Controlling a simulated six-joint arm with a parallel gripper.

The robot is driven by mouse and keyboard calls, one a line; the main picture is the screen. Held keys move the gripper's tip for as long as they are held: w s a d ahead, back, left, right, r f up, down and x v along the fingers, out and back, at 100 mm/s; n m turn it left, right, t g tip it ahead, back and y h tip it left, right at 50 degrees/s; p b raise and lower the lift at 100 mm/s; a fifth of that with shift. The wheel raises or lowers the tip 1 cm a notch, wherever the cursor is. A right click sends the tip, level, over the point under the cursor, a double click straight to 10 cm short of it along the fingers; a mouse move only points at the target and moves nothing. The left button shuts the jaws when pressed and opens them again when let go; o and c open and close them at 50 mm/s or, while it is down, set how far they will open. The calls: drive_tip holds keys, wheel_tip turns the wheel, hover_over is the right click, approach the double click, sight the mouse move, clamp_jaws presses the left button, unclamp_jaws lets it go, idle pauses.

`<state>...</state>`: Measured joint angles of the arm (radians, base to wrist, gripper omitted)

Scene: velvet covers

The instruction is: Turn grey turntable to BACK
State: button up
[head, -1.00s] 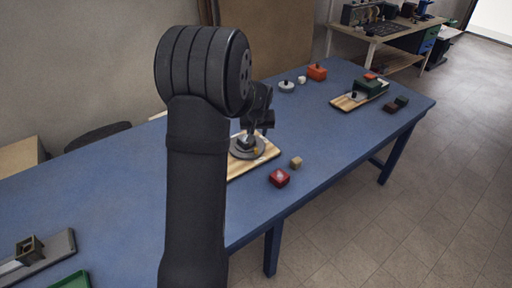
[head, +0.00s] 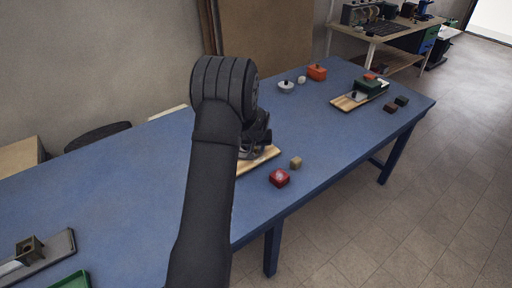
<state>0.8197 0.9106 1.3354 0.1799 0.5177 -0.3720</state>
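The grey turntable (head: 262,152) sits on a light wooden board (head: 257,163) in the middle of the blue table. Only a small part of its right side shows; my arm and gripper hide the rest. My gripper (head: 255,145) is low at the turntable, in front of it and over it. Its fingers are dark and mostly hidden behind my arm, so I cannot tell whether they are open or shut, or whether they touch the turntable. No BACK marking is readable.
A second board (head: 347,103) with a green block, a grey lidded pot (head: 286,87) and an orange box (head: 317,73) stand farther back. A grey tray (head: 60,250) is at front left.

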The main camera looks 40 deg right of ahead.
clamp_jaws()
